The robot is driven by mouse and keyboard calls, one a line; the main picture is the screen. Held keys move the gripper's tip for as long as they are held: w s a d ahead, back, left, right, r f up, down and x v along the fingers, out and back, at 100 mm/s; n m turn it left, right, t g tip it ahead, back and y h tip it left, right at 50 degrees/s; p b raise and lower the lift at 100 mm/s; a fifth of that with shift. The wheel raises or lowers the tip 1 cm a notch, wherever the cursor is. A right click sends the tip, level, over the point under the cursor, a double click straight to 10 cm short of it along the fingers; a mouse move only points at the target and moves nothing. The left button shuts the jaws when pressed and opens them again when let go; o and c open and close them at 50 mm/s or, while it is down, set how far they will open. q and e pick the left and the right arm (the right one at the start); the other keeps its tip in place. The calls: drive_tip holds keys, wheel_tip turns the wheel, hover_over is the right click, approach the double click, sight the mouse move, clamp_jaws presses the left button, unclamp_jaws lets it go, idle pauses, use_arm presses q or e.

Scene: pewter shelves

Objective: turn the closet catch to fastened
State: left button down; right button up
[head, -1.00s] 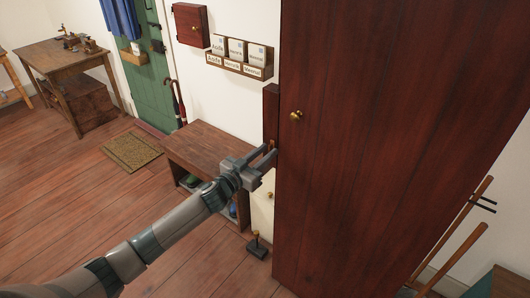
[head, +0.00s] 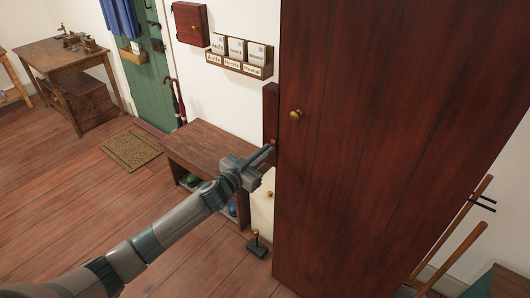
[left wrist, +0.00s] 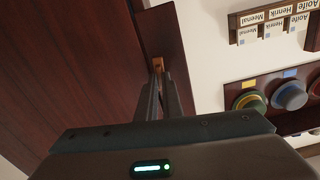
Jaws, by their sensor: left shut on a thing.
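The closet (head: 390,150) is a tall dark red-brown cupboard filling the right half of the head view, with a round brass knob (head: 296,115) on its door. The closet catch (left wrist: 157,64) is a small orange-brown piece at the closet's edge in the left wrist view. In the head view only a bit of it shows (head: 274,141), beside the narrow dark upright at the closet's left edge. My left gripper (head: 271,149) is shut on the catch; its fingers (left wrist: 161,80) meet at it and hide part of it. My right gripper is not in view.
A wooden bench (head: 205,146) with things on its lower shelf stands left of the closet. A small black-based object (head: 257,245) is on the floor below my gripper. A name rack (head: 238,66) hangs above. The floor (head: 60,200) at left is open.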

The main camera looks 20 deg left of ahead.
use_arm(q)
drive_tip(key=m, duration=1.6)
drive_tip(key=shift+s+d+f, duration=0.1)
drive_tip(key=shift+d+f, duration=0.05)
drive_tip(key=shift+f, duration=0.1)
drive_tip(key=shift+m, duration=0.3)
drive_tip(key=c, duration=1.9)
unclamp_jaws()
drive_tip(key=shift+s, duration=0.1)
